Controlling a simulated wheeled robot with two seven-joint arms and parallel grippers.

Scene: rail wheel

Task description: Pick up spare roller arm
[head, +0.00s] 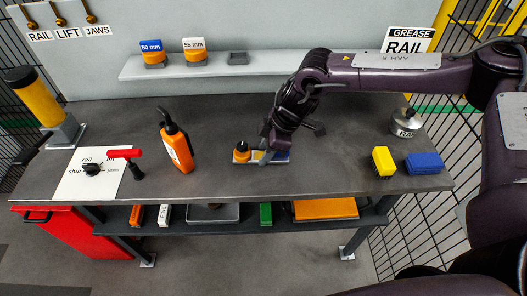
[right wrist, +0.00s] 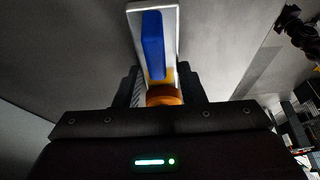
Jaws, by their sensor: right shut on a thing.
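What I take to be the spare roller arm is at the middle of the bench, under my right gripper (head: 266,147). A small orange roller with a dark top (head: 242,151) and a blue bar (head: 281,157) show there on a pale narrow plate (head: 250,163). In the right wrist view, my right gripper (right wrist: 164,97) is shut around an orange round part, with the blue bar (right wrist: 153,45) beyond it along the plate (right wrist: 133,18). The fingers hide part of the piece. I cannot tell whether it touches the bench. My left gripper is not in view.
A shelf (head: 215,66) holds labelled blocks behind.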

